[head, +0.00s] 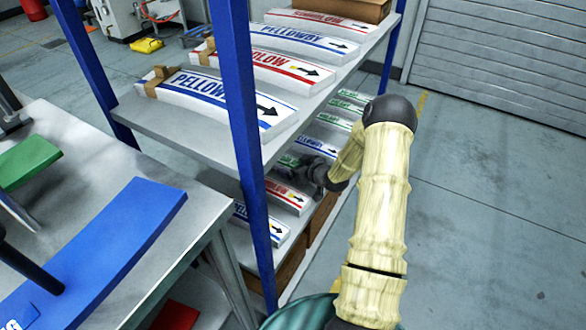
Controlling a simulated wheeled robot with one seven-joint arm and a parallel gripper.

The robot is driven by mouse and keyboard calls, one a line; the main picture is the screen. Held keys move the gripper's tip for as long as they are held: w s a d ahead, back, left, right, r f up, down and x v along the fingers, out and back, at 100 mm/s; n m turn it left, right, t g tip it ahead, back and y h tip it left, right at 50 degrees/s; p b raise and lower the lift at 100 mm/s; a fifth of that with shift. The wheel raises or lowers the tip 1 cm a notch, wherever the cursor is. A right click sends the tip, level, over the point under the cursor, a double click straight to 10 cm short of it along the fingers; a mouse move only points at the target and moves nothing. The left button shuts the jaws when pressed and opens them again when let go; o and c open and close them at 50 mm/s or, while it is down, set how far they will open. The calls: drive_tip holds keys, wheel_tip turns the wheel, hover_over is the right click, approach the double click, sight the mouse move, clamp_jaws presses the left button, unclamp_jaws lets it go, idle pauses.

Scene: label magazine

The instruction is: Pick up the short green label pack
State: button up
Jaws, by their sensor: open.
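Several white label packs with green lettering lie on the lower shelf of the blue-posted rack. One green label pack (289,160) lies just left of my gripper and is partly hidden by the upper shelf. More green packs (348,104) lie farther back, beyond my arm. My gripper (300,170) is a dark shape reaching in over the lower shelf from the right. It is open, small and dark, and its fingertips are hard to make out. I cannot tell whether it touches the near green pack.
Red-lettered (287,196) and blue-lettered (262,225) packs lie nearer on the lower shelf. The upper shelf (190,135) overhangs them, and a blue post (243,120) stands in front. A grey table (190,205) stands left. Floor (480,230) to the right is clear.

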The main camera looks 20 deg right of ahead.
drive_tip(key=c, duration=1.6)
wheel_tip(320, 180, up, 10)
drive_tip(key=p, duration=0.3)
